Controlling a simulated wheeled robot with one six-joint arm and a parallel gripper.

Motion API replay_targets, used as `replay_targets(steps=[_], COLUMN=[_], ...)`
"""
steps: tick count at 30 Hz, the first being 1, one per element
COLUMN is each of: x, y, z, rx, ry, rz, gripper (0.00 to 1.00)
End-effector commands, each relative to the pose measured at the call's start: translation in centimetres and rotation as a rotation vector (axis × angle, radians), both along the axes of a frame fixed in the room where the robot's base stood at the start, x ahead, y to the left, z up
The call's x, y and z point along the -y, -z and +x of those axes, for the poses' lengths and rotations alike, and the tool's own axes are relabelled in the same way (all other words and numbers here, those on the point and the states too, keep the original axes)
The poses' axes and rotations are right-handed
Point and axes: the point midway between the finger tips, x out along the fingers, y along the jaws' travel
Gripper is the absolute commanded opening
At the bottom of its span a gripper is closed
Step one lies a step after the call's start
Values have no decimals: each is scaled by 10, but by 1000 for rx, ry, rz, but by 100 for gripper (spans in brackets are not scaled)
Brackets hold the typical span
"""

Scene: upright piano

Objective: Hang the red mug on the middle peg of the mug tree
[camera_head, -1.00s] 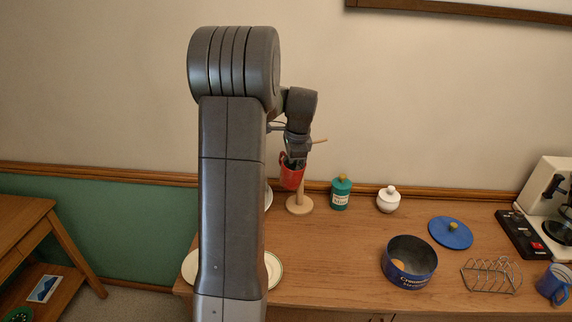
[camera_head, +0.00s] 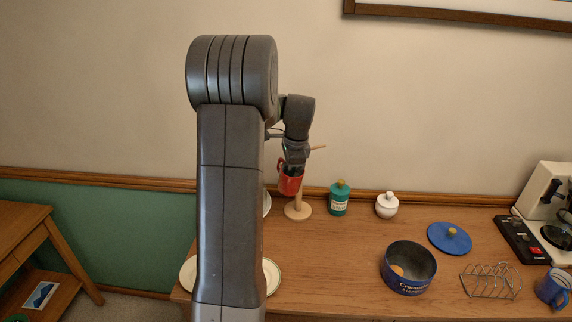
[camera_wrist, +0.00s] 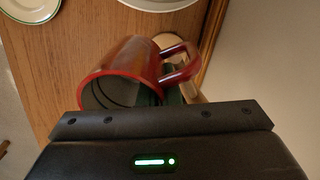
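The red mug (camera_head: 291,184) is in the air in front of the mug tree's post, just below my gripper (camera_head: 293,165). My gripper appears shut on the mug near its rim; the fingertips are mostly hidden. In the wrist view the mug (camera_wrist: 120,68) lies beyond the dark gripper body, its open mouth towards me and its handle (camera_wrist: 180,70) on the right. The wooden mug tree (camera_head: 298,211) shows its round base and a peg sticking out to the right. My wrist and the mug hide most of the post and the middle peg. I cannot tell whether the handle touches a peg.
A green canister (camera_head: 339,200) and a white lidded pot (camera_head: 387,206) stand right of the tree. Plates (camera_head: 272,276) lie partly behind my arm. A blue tin (camera_head: 408,284), blue lid (camera_head: 449,238), toast rack (camera_head: 490,281) and blue mug (camera_head: 553,287) are further right.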

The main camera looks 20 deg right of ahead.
Motion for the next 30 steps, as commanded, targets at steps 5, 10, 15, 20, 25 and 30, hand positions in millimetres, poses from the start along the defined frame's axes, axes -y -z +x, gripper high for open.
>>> replay_targets(steps=[5,10,15,20,25,30], x=[5,2,-4,-9,-12,-13], y=[-14,-57,-98,-125,-142,-146], z=[-2,-11,-22,-29,-34,-35], rx=[14,24,24,18,16,13], ry=[18,15,5,-3,-7,-9], rz=[-7,-18,-19,-18,-16,-14], gripper=[24,29,29,29,29,29])
